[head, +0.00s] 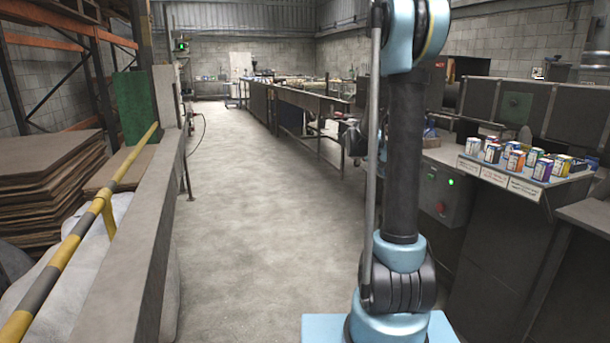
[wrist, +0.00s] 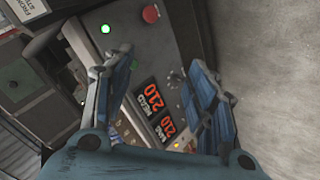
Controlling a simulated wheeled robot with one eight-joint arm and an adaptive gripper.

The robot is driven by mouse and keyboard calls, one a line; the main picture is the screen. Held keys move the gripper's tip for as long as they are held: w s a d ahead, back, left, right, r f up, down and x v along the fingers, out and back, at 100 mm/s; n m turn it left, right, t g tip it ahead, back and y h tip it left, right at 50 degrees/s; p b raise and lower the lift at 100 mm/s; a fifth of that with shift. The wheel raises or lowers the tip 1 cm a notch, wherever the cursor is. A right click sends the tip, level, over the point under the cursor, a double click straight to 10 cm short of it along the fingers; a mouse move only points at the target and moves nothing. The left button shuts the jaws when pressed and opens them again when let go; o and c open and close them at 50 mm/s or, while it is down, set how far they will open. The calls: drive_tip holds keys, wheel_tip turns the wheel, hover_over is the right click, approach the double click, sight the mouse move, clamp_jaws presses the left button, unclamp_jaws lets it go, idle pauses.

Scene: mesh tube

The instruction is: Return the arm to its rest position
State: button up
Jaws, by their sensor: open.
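My arm (head: 403,150) stands upright at the right of centre in the head view, on its light blue base. Its upper end runs out of the top of the picture, so my gripper does not show there. In the wrist view my gripper (wrist: 158,68) has its two blue-padded fingers spread apart, with nothing between them. Behind the fingers is a grey control panel (wrist: 158,48) with a red button, green lights and two red displays reading 210. It appears apart from the fingers.
A shelf of small coloured boxes (head: 525,160) and dark machinery (head: 510,110) stand at the right. A grey beam (head: 130,240) and yellow-black rail (head: 75,240) run along the left, beside stacked brown sheets (head: 45,175). The concrete floor (head: 250,200) between is clear.

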drive_tip(key=s+a+f+n+y, duration=0.1)
drive_tip(key=s+a, duration=0.4)
drive_tip(key=s, duration=0.8)
drive_tip(key=s+a+f+n+g+y, duration=0.1)
drive_tip(key=s+a+f+y, duration=0.3)
drive_tip(key=s, duration=0.9)
drive_tip(key=s+a+f+y, duration=0.3)
drive_tip(key=s+a, duration=0.4)
drive_tip(key=s, duration=0.7)
drive_tip(key=shift+a+f+n+y, duration=0.2)
drive_tip(key=shift+a+n+y, duration=0.15)
drive_tip(key=shift+y, duration=0.35)
